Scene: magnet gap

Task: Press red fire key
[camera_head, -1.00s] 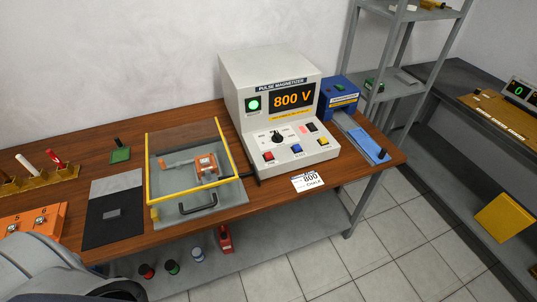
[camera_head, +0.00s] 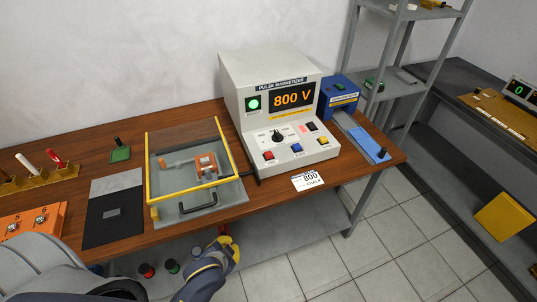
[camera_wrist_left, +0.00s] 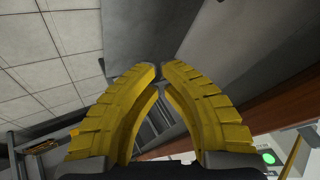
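The white pulse magnetizer (camera_head: 275,80) stands at the back of the wooden bench. Its display (camera_head: 292,98) reads 800 V and its round green lamp (camera_head: 254,104) is lit. A red key (camera_head: 268,156) sits at the front left of its sloping panel, left of a blue key (camera_head: 296,148) and a yellow key (camera_head: 322,141). My left gripper (camera_head: 232,248) is below and in front of the bench edge, well apart from the red key. In the left wrist view its yellow fingers (camera_wrist_left: 161,72) are drawn together at the tips with nothing held. My right gripper is out of view.
A yellow-framed clear cover (camera_head: 190,160) with a black handle stands left of the magnetizer. A paper card (camera_head: 307,180) reading 800 lies at the bench's front edge. A blue device (camera_head: 340,96) stands to the right. Bottles stand on the lower shelf.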

